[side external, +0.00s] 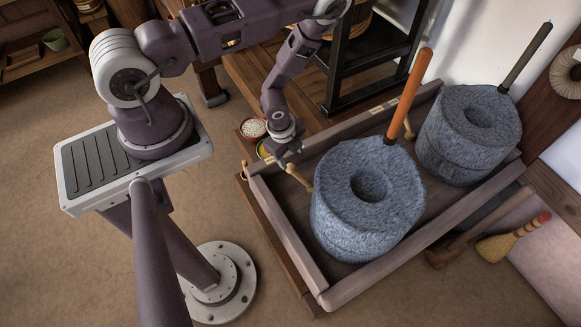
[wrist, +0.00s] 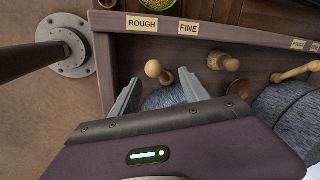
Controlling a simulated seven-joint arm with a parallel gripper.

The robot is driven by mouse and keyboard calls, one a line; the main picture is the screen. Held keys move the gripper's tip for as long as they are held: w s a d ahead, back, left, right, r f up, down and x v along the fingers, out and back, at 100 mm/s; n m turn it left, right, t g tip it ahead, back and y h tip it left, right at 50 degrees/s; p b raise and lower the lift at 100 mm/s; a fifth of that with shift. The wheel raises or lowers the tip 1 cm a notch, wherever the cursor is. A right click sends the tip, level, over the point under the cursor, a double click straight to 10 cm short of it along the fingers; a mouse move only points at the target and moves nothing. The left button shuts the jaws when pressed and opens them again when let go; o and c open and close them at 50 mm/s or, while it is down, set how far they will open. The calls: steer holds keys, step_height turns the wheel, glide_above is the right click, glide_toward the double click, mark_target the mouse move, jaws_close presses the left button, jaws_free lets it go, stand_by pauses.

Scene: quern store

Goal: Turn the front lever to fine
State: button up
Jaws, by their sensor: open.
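The front lever, a light wooden peg with a round knob, shows in the wrist view (wrist: 153,69) and beside the front quern in the side view (side external: 299,180). Its knob lies nearer the ROUGH label (wrist: 142,24) than the FINE label (wrist: 188,28). My gripper (wrist: 158,77) is open, with one finger on each side of the knob in the wrist view. Whether it touches cannot be told. In the side view my gripper (side external: 283,160) is just above and left of the lever. The front quern (side external: 340,210) is grey stone with an orange handle (side external: 410,95).
A second quern (side external: 450,135) stands behind, with its own lever (wrist: 292,73) and labels. A wooden tray rim (side external: 290,235) surrounds both. Small bowls (side external: 253,128) sit outside the rim near my gripper. A hand brush (side external: 510,240) and mallet (side external: 450,248) lie at right.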

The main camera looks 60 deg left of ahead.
mark_target(290, 165)
steer(key=x, duration=0.5)
steer(key=s+x, duration=0.1)
steer(key=x, duration=0.2)
steer(key=shift+d+f, duration=0.1)
steer(key=shift+d, duration=0.05)
jaws_close()
stand_by(1.1)
